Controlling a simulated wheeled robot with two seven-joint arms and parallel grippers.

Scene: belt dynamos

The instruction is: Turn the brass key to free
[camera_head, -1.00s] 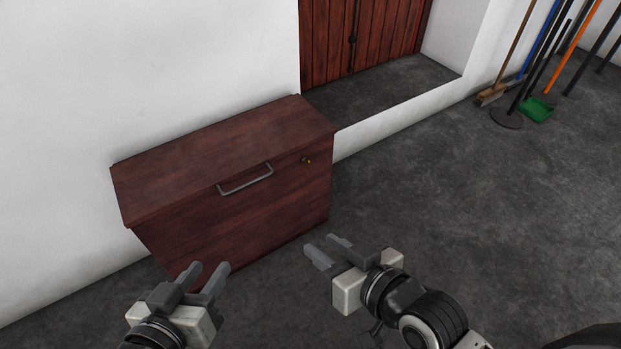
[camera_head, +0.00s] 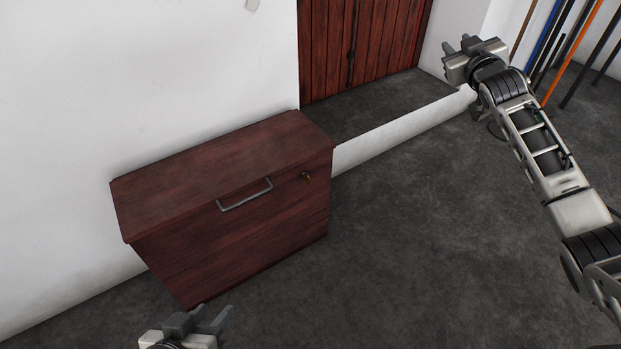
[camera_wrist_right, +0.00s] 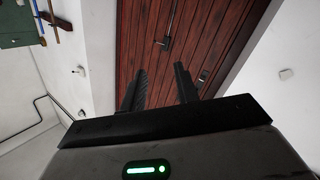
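The brass key (camera_head: 307,177) sits in the lock at the upper right of the front of a dark red wooden cabinet (camera_head: 250,230). It is small, and its exact turn is hard to tell. My left gripper (camera_head: 207,318) is at the bottom of the head view, in front of the cabinet's lower edge, open and empty. My right gripper (camera_head: 457,43) is raised at the upper right, well away from the key. Its two fingers stand apart with nothing between them in the right wrist view (camera_wrist_right: 160,88).
A grey bar handle (camera_head: 245,195) crosses the cabinet front, left of the key. A red plank door (camera_head: 365,45) stands behind a raised grey ledge (camera_head: 390,98). Several long-handled tools (camera_head: 572,50) lean at the far right. The floor right of the cabinet is clear.

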